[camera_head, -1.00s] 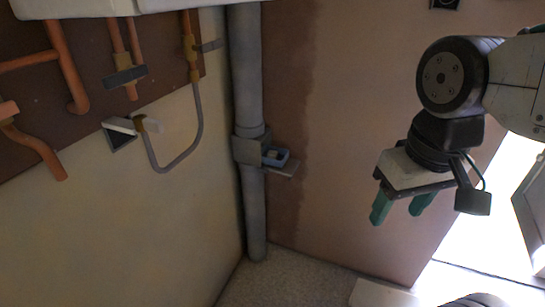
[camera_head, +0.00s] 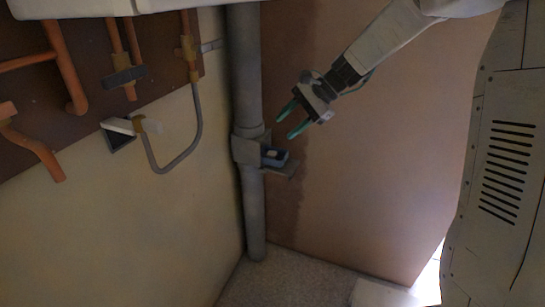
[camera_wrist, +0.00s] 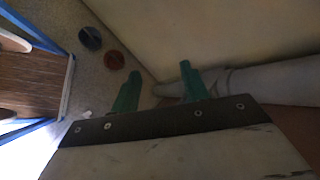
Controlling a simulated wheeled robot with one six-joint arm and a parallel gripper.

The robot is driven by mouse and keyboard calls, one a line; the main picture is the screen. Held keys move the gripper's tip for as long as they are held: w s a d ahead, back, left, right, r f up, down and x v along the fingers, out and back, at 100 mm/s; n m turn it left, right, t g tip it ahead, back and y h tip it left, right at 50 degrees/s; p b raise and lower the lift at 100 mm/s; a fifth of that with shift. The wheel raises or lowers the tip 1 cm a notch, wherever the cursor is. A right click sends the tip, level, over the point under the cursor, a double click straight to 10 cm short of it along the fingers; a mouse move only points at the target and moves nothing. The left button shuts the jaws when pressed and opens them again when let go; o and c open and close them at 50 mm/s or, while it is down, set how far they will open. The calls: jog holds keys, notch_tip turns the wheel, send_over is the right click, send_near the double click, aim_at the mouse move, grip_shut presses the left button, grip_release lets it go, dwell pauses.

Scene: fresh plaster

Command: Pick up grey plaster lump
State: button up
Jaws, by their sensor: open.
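I cannot make out the lump in that view.
The grey pipe (camera_head: 254,213) stands in the corner; it also crosses the wrist view (camera_wrist: 275,86). Orange pipes (camera_head: 66,70) and a grey hose (camera_head: 174,163) are on the left wall. The wrist view shows round dark-blue (camera_wrist: 90,38) and reddish (camera_wrist: 114,60) things on the floor.

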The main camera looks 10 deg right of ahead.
jog(key=w+d+f+m+t+y, duration=0.3)
jog(key=w+f+m, duration=0.4)
jog(key=w+f, duration=0.65)
jog(key=m+t+h, duration=0.1)
jog(key=m+t, duration=0.2)
jog(key=m, duration=0.3)
send_near(273, 153)
jog(key=shift+w+a, duration=0.35)
jog(key=shift+a, duration=0.05)
jog(key=shift+w+a+f, duration=0.15)
jog(key=shift+w+f, duration=0.05)
jog(key=x, duration=0.7)
jog(key=shift+a+f, duration=0.1)
jog(key=shift+f, duration=0.05)
jog(key=c, duration=0.7)
